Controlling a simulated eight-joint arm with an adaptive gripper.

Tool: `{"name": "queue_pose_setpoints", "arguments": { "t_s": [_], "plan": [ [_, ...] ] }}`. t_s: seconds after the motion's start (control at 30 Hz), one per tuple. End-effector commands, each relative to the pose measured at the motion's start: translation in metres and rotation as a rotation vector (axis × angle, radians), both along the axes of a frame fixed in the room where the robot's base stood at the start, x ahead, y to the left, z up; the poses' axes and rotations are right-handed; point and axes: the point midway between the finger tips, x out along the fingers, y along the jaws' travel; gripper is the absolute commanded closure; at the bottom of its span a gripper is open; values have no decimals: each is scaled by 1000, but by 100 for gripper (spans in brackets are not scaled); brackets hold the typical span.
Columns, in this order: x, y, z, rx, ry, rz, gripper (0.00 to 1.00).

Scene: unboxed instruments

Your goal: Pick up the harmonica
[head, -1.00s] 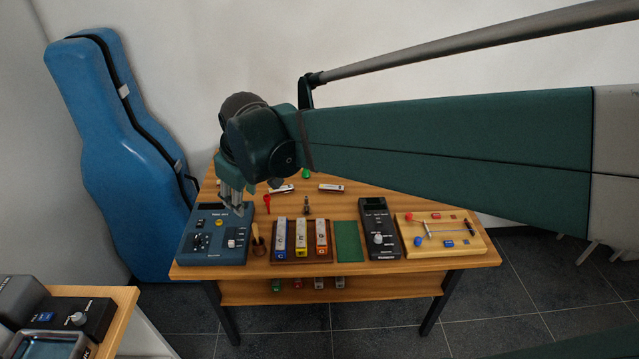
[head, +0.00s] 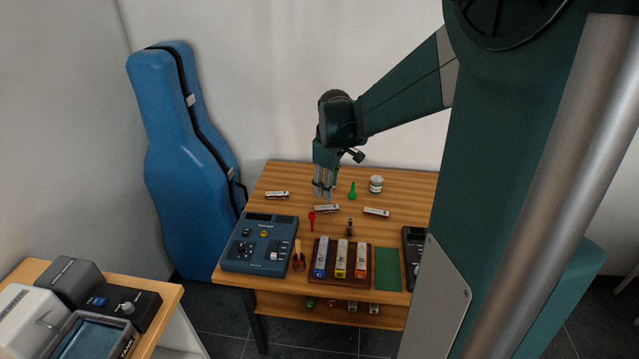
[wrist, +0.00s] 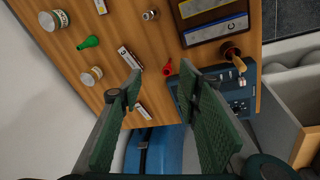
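Three small silver-and-white bars that look like harmonicas lie on the wooden table: a left one (head: 276,195), a middle one (head: 327,208) and a right one (head: 376,212). The frames do not show which one the task means. My gripper (head: 323,192) points down above the table, just behind the middle bar in the head view and overlapping its edge. In the wrist view my gripper (wrist: 160,82) has its two green fingers wide apart with nothing between them.
A green item (head: 352,190), a jar (head: 376,184) and a red item (head: 312,219) stand near the bars. A blue device (head: 260,243) and a brown rack (head: 341,288) line the front. A blue instrument case (head: 185,170) leans at the left wall.

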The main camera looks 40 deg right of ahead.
Motion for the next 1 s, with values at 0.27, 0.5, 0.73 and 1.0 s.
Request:
{"name": "queue_pose_setpoints", "arguments": {
  "t_s": [0.27, 0.5, 0.73, 1.0],
  "plan": [
    [9, -62, -26, 7, 59, 49, 66],
    [10, -115, -53, 20, 108, 97, 66],
    [5, -165, -84, 41, 150, 142, 66],
    [-7, -217, -121, 67, 189, 194, 66]
  ]
}}
